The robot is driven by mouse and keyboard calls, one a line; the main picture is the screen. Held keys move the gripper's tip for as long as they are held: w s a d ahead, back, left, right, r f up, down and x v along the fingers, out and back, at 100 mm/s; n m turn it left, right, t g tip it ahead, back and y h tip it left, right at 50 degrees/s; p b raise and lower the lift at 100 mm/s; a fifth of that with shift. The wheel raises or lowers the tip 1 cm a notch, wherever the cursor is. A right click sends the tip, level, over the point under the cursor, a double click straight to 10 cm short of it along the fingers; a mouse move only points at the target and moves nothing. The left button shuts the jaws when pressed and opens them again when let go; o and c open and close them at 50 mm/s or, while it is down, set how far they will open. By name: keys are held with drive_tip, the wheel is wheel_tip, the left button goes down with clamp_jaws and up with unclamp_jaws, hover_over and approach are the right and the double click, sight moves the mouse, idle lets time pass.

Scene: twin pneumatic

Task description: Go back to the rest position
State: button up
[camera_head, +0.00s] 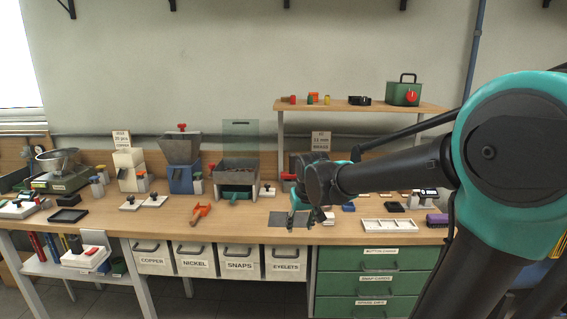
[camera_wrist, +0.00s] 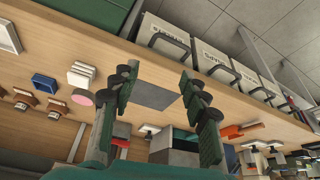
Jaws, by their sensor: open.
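My arm reaches in from the right in the head view, and my gripper (camera_head: 303,217) hangs over the wooden bench (camera_head: 245,212), close to a flat grey plate (camera_head: 279,220). In the wrist view my gripper (camera_wrist: 158,95) shows two dark fingers spread wide apart. Nothing is between the fingers; the grey plate (camera_wrist: 152,95) shows on the bench beyond them. Whether the fingertips touch the bench cannot be told. My arm hides part of the bench behind it.
A white tray (camera_head: 389,226) lies right of my gripper and an orange-handled tool (camera_head: 200,214) lies left. A hopper machine (camera_head: 236,172) and a raised shelf (camera_head: 350,105) stand behind. Labelled bins (camera_head: 195,260) and green drawers (camera_head: 365,282) sit under the bench top. The air above the bench front is open.

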drive_tip(key=s+d+f+m, duration=0.1)
drive_tip(key=s+d+f, duration=0.5)
drive_tip(key=s, duration=0.3)
drive_tip(key=s+d+f+m+h, duration=0.1)
drive_tip(key=s+d+f, duration=0.6)
drive_tip(key=s, duration=0.1)
drive_tip(key=shift+s+d+f+m, duration=0.3)
drive_tip(key=shift+s+d, duration=0.1)
